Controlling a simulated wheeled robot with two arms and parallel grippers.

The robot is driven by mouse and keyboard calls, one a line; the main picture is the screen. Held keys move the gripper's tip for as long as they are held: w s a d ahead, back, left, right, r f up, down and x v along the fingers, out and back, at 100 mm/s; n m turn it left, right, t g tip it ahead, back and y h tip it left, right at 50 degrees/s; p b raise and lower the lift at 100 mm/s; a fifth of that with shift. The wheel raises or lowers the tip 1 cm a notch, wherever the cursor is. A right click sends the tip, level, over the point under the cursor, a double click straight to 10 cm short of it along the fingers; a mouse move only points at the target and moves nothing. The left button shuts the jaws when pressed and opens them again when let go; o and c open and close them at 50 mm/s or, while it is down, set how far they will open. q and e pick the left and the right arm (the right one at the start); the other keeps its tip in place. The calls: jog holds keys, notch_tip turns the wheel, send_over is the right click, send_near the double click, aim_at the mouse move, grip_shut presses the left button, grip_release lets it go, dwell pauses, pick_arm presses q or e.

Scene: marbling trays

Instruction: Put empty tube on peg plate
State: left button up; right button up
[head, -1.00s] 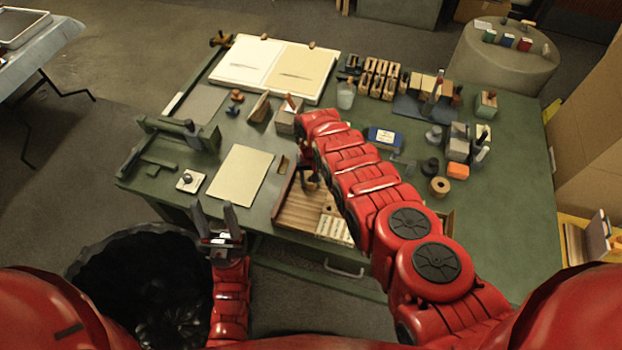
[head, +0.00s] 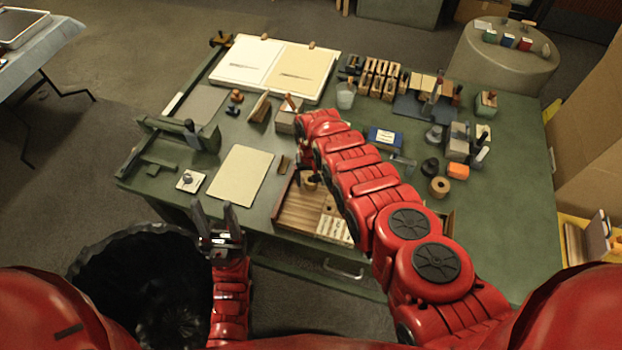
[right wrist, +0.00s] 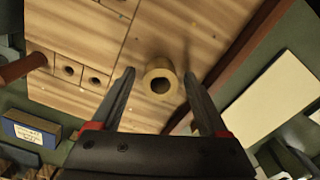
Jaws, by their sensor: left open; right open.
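A short tan tube (right wrist: 161,84) with an open hollow end stands on a wooden board in the right wrist view. My right gripper (right wrist: 158,85) is open, with one finger on each side of the tube; I cannot tell whether they touch it. In the head view the tube (head: 309,183) is partly hidden by my right gripper (head: 306,173), over the wooden tray (head: 293,213). A small pale square plate (head: 183,187) with a dark knob or peg, possibly the peg plate, lies left of the cream sheet. My left gripper (head: 219,217) is open and empty in front of the table.
The tray holds a pale block with holes (right wrist: 68,70). A cream sheet (head: 240,174) lies flat left of it. A green press-like frame (head: 178,135) stands behind the pale plate. Another tan roll (head: 439,187) and several bottles stand at the right.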

notch_tip(320, 180, up, 4)
jog(key=shift+f+p, duration=0.25)
jog(key=shift+p, duration=0.4)
jog(key=shift+r+b, duration=0.3)
jog(key=shift+b, duration=0.1)
notch_tip(320, 180, up, 8)
jog(key=b, duration=0.2)
jog(key=shift+b, duration=0.35)
